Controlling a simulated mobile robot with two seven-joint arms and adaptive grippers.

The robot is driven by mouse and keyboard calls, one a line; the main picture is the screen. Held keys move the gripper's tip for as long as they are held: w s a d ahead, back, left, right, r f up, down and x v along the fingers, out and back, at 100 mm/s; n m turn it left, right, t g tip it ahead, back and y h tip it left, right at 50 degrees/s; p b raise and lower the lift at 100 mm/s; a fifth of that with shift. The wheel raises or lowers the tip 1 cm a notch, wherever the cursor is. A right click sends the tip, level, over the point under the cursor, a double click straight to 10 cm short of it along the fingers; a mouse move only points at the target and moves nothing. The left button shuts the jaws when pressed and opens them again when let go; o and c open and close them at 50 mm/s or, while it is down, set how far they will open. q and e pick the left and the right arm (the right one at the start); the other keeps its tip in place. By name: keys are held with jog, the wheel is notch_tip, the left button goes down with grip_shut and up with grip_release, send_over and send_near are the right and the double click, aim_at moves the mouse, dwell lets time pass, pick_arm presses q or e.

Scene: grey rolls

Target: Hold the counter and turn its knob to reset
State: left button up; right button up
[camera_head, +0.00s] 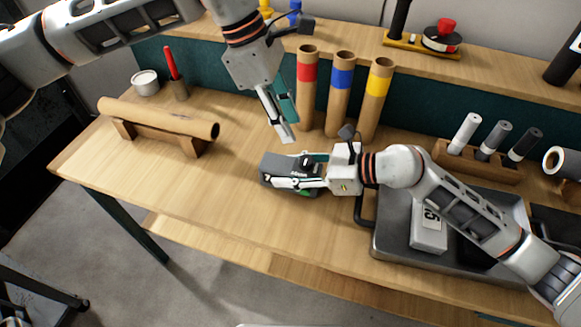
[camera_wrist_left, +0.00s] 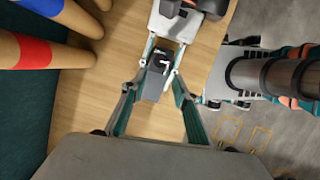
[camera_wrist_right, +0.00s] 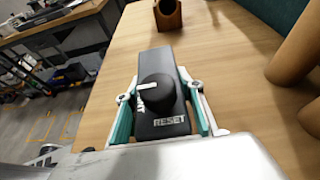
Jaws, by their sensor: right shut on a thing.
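The counter (camera_head: 272,168) is a dark grey box lying on the table in front of the cardboard tubes. In the right wrist view, the counter (camera_wrist_right: 152,60) has a round black knob (camera_wrist_right: 157,97) with a white pointer line turned to the left, and the word RESET below it. My right gripper (camera_wrist_right: 160,108) is shut on the counter, one finger along each side. My left gripper (camera_head: 284,138) is above and behind the counter, pointing down. In the left wrist view, my left gripper (camera_wrist_left: 155,112) is open and empty, with the counter (camera_wrist_left: 152,86) beyond its fingertips.
Tubes with red (camera_head: 307,75), blue (camera_head: 342,80) and yellow (camera_head: 378,85) bands stand close behind the counter. A cardboard roll (camera_head: 160,118) lies on a wooden cradle at left. A metal tray (camera_head: 395,240) is at right. The table front is clear.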

aim_at(306, 159)
pick_arm(q)
jog(key=d+f+n, duration=0.1)
jog(key=f, duration=0.2)
jog(key=d+f+n, duration=0.1)
jog(key=f, duration=0.2)
jog(key=d+f+n+t, duration=0.1)
jog(key=f, duration=0.2)
jog(key=shift+s+d+f+h, duration=0.1)
jog(key=shift+s+d+h, duration=0.1)
jog(key=shift+s+h, duration=0.15)
dwell(0.3)
jog(key=c, duration=0.8)
